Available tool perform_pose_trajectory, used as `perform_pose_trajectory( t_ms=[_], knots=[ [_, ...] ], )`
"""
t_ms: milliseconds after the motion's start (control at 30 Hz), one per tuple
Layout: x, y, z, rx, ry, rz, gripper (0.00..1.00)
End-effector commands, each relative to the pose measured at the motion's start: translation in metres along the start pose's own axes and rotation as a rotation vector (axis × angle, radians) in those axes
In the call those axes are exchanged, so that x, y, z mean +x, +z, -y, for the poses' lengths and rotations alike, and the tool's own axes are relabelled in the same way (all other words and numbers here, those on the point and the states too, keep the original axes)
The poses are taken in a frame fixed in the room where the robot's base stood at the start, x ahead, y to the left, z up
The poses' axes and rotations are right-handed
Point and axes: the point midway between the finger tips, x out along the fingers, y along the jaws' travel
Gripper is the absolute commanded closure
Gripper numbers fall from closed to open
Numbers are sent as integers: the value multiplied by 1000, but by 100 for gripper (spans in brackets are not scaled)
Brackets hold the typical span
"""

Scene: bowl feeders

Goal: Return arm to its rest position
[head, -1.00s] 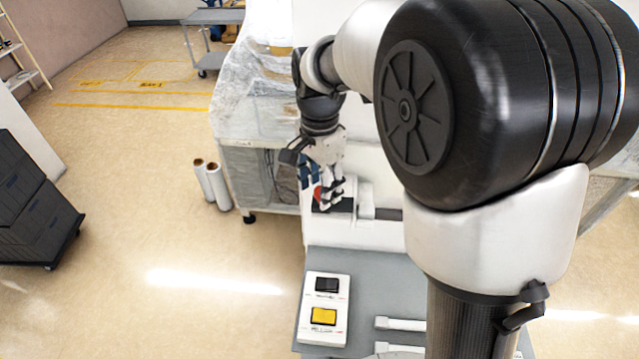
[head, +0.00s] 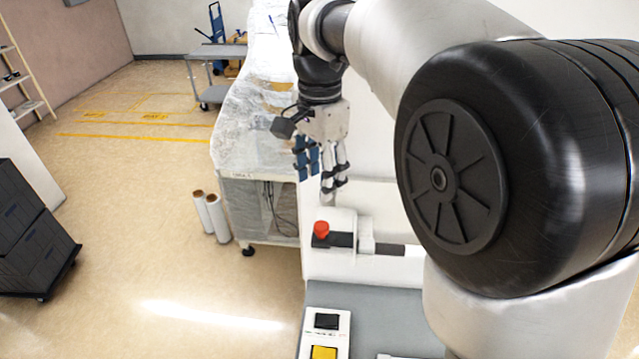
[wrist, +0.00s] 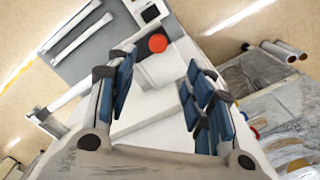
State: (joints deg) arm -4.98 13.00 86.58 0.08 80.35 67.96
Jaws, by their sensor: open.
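My gripper (head: 322,178) hangs fingers down from my arm, above and slightly behind the red button in the head view. Its blue-padded fingers are spread apart with nothing between them. In the wrist view my gripper (wrist: 165,95) also shows open and empty. The red round button (head: 320,229) sits on a white and black housing in front of the white machine. It also shows in the wrist view (wrist: 158,43), beyond the left fingertips. My fingers are apart from it.
A control box (head: 325,335) with black and yellow squares lies on the grey surface (head: 385,315). A plastic-wrapped bench (head: 243,135) and two white rolls (head: 212,215) stand left of my arm. A dark cabinet (head: 35,235) and a cart (head: 213,55) are farther off. The floor between is clear.

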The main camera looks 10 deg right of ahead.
Motion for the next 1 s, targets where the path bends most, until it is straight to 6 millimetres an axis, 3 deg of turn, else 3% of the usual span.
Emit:
perform_pose_trajectory(
  t_ms=[400,567,767,1000],
  knots=[
    [1,0,-1,-5,-2,-1,52],
    [19,6,-25,-103,-37,-18,52],
    [79,25,-95,-408,-129,-95,52],
    [180,52,-177,-796,-205,-239,52]
  ],
)
